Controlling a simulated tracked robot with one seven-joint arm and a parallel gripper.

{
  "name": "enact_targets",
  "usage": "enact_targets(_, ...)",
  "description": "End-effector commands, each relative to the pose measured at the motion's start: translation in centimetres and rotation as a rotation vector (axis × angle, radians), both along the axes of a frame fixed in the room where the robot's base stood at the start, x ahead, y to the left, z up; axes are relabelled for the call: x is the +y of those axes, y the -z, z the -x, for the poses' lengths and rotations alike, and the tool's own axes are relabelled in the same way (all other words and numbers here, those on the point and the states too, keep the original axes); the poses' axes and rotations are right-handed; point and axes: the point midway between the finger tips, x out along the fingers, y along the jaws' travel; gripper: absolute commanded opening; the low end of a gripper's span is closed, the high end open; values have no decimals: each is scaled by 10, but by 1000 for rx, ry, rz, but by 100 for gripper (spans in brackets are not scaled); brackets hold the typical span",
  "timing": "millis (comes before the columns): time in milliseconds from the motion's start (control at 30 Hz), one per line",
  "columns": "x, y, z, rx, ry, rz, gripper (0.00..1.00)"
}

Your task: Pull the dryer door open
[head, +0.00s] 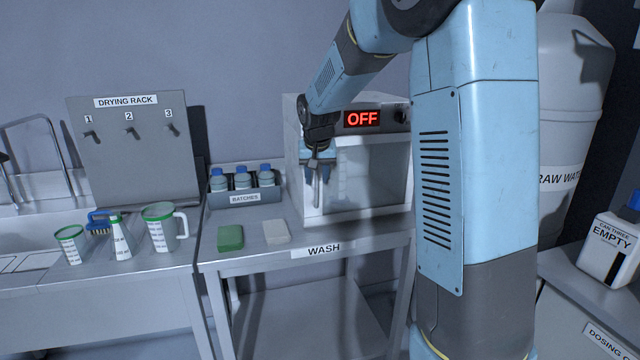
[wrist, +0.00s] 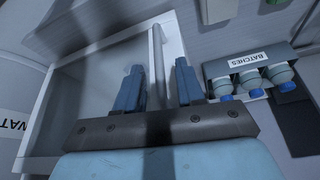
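The dryer (head: 372,212) is a pale box on the wash table, with a lit red "OFF" display on top of its front. Its door (head: 375,170) has a large window and looks closed. A vertical bar handle (head: 317,190) is at the door's left side. My gripper (head: 318,172) is at the handle's upper part, in front of the door. In the wrist view, the handle (wrist: 158,65) runs between the two blue fingers of my gripper (wrist: 158,85), with a gap on each side. The fingers are open and hold nothing.
The batches rack (head: 243,198) with blue-capped bottles stands left of the dryer. A green sponge (head: 230,238) and a white block (head: 276,232) lie on the wash table (head: 345,247) at front left. My arm hides the area right of the dryer.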

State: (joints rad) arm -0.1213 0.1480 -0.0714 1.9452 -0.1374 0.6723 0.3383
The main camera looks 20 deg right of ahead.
Motion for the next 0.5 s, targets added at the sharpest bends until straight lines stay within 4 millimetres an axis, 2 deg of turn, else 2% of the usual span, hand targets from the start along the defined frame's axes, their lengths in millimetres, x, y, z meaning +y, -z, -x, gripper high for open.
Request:
enact_targets(33, -1, 8, -3, 3, 0, 0, 38)
enact_targets(200, -2, 24, -10, 1, 1, 0, 38)
enact_targets(500, -3, 31, -13, 0, 1, 0, 38)
